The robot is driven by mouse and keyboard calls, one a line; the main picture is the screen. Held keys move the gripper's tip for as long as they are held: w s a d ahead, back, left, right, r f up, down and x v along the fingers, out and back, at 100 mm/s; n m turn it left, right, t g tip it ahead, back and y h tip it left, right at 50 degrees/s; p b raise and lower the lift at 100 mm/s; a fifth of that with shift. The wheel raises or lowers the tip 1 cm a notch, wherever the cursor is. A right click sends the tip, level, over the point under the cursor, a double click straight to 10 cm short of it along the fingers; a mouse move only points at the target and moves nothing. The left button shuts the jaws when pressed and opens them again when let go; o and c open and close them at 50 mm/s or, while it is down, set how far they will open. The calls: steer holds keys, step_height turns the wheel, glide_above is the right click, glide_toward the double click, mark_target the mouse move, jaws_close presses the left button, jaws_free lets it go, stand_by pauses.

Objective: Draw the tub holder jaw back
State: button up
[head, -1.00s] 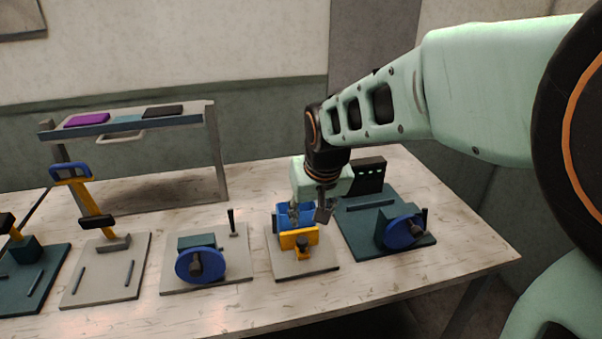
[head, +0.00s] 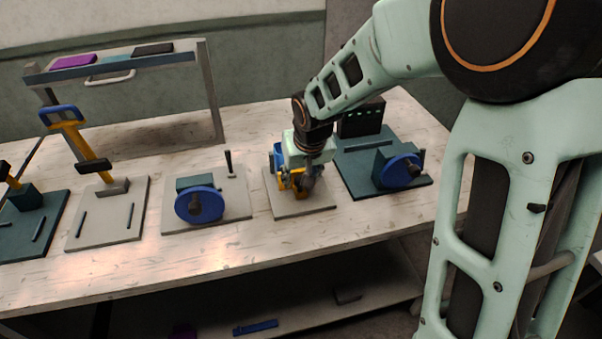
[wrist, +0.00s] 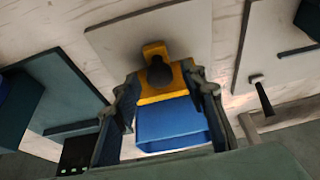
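The tub holder has a grey base plate (head: 318,207), a blue tub (wrist: 172,124) and a yellow jaw (wrist: 164,94) with a dark knob (wrist: 160,72). In the head view my gripper (head: 301,182) is down over the holder and hides much of it. In the wrist view my gripper (wrist: 166,86) has its fingers spread, one on each side of the yellow jaw and tub. The fingertips are close to the jaw's ends; I cannot tell whether they touch. The jaw stands at or very near the tub's edge.
A teal plate with a blue wheel (head: 403,172) stands right of the holder. A grey plate with another blue wheel (head: 199,205) and a thin upright post (head: 229,163) stands left. A yellow lever (head: 80,142) is farther left. A raised shelf (head: 207,95) stands behind.

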mark_target(302, 196)
jaws_close()
stand_by(0.3)
steer(key=shift+s+d+f, duration=0.1)
steer(key=shift+s+d, duration=0.1)
steer(key=shift+s, duration=0.45)
steer(key=shift+s+d, duration=0.15)
steer(key=shift+s, duration=0.45)
steer(key=shift+s+d, duration=0.1)
steer(key=shift+s, duration=0.3)
jaws_free()
